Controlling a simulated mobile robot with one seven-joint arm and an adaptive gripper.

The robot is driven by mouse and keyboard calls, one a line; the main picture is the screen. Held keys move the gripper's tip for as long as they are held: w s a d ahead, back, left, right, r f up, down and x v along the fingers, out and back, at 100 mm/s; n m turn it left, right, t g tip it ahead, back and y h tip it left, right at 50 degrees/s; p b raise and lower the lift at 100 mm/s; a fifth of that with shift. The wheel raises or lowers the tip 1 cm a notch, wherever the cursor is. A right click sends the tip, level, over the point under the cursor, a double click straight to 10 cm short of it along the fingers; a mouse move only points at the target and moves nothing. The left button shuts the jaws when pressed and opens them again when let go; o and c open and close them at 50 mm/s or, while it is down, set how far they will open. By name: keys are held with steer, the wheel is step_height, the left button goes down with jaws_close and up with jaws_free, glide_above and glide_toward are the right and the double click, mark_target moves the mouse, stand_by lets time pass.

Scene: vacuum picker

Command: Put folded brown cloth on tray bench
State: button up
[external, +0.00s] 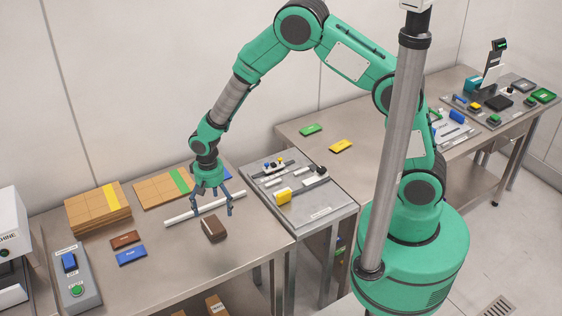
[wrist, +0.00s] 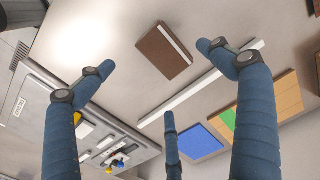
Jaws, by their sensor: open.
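The folded brown cloth (external: 214,229), a small brown block shape with a pale band, lies on the metal table at the left, near its right end. It also shows in the wrist view (wrist: 161,53) at the top centre. My gripper (external: 214,209) has its blue fingers spread, open and empty, above and just behind the cloth, apart from it. The fingers also frame the wrist view (wrist: 156,75). A lower metal bench (external: 327,215) with a tray-like top of small parts stands right of the table; I cannot tell whether it is the tray bench.
A white bar (external: 180,217) lies behind the cloth. Cardboard stacks (external: 98,208), a brown label card (external: 125,240), a blue card (external: 131,256) and a button box (external: 75,280) are to the left. A yellow block (external: 283,195) sits on the lower bench. The table front is clear.

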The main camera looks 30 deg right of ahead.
steer(key=shift+r, duration=2.15)
steer(key=d+r+t+y, duration=0.1)
steer(key=d+r, duration=1)
steer(key=r, duration=0.3)
steer(key=d+r+t, duration=0.1)
steer(key=d+r, duration=1)
steer(key=r, duration=0.3)
steer(key=s+d+r+t, duration=0.1)
steer(key=s+d+r, duration=0.5)
steer(key=s+d, duration=0.4)
steer(key=s+d+r+t+h, duration=0.1)
steer(key=s+d+r+t, duration=0.1)
steer(key=s+d+r, duration=0.4)
steer(key=s+d, duration=0.3)
steer(key=s, duration=0.1)
steer(key=shift+s+d+r+t, duration=0.3)
steer(key=shift+s+d, duration=0.05)
